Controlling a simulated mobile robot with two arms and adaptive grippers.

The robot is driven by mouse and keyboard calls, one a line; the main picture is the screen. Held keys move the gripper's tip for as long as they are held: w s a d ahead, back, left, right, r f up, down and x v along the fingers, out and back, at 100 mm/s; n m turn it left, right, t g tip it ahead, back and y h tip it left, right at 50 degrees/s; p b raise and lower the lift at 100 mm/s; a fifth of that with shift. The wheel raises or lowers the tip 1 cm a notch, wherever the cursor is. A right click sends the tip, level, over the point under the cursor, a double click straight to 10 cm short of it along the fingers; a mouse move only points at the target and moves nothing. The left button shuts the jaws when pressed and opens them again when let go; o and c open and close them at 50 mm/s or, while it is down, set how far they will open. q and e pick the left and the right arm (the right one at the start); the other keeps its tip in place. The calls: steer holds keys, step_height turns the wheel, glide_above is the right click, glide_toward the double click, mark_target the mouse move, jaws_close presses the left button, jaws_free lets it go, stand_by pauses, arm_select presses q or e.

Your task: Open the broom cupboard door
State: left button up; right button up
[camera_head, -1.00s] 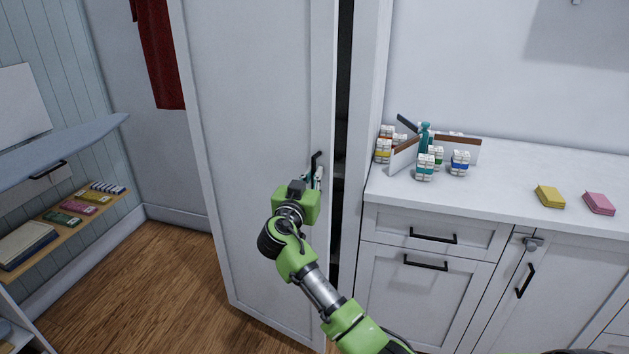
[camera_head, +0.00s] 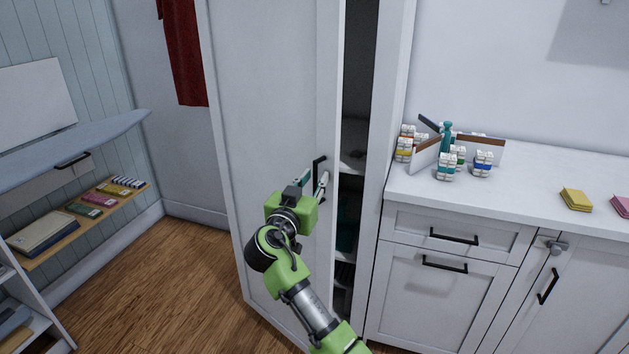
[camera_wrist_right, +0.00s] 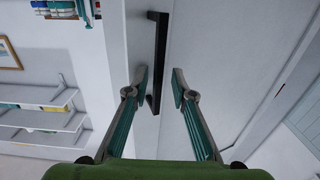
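The tall white broom cupboard door (camera_head: 270,100) stands ajar, with a dark gap along its right edge showing shelves inside (camera_head: 352,150). Its black bar handle (camera_head: 319,170) is near that edge. My right gripper (camera_head: 314,184) is at the handle. In the right wrist view, the two teal fingers of my right gripper (camera_wrist_right: 160,82) are apart, one on each side of the black handle (camera_wrist_right: 158,60). The left finger is close against the handle; I cannot tell whether it touches. A gap shows between the handle and the right finger. My left gripper is out of view.
A white counter (camera_head: 530,180) with drawers, small containers and sponges (camera_head: 576,199) stands right of the cupboard. An ironing board (camera_head: 70,150) and low shelf (camera_head: 85,225) are at the left. Wooden floor (camera_head: 170,290) is clear between shelf and door.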

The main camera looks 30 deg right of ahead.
steer(key=v, duration=1.2)
